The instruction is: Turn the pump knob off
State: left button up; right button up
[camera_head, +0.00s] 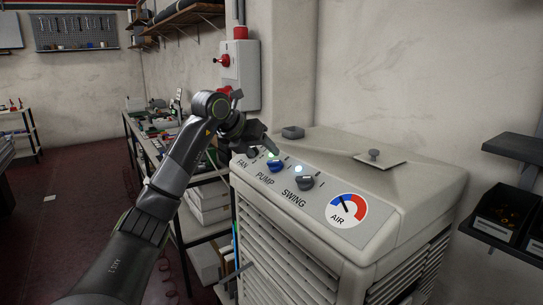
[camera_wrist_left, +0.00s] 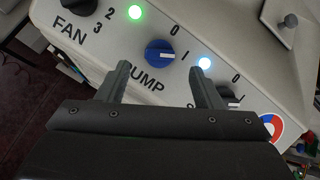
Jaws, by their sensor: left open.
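The blue pump knob (camera_head: 275,166) is on the sloped panel of the grey cooler, between the fan knob and the swing knob (camera_head: 305,183). In the left wrist view the pump knob (camera_wrist_left: 160,50) sits just beyond and between my fingertips, with 0 and 1 marked at its right. Its white line seems to lie towards the 1; I cannot be sure. My left gripper (camera_wrist_left: 161,75) is open and empty, apart from the knob. In the head view my left gripper (camera_head: 262,145) hovers over the panel near the fan and pump knobs. My right gripper is not in view.
The fan knob (camera_wrist_left: 80,6) is at the upper left in the wrist view, near a lit green lamp (camera_wrist_left: 135,12). A bluish-white lamp (camera_wrist_left: 204,63) is by the right finger. The AIR gauge (camera_head: 346,210) is further right. A cluttered bench (camera_head: 150,140) stands behind my arm.

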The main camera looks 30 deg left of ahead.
aim_at(273, 161)
pick_arm(q)
jog(key=p+x, duration=0.1)
jog(key=x, duration=0.5)
jog(key=shift+c, duration=0.3)
jog(key=c, duration=0.9)
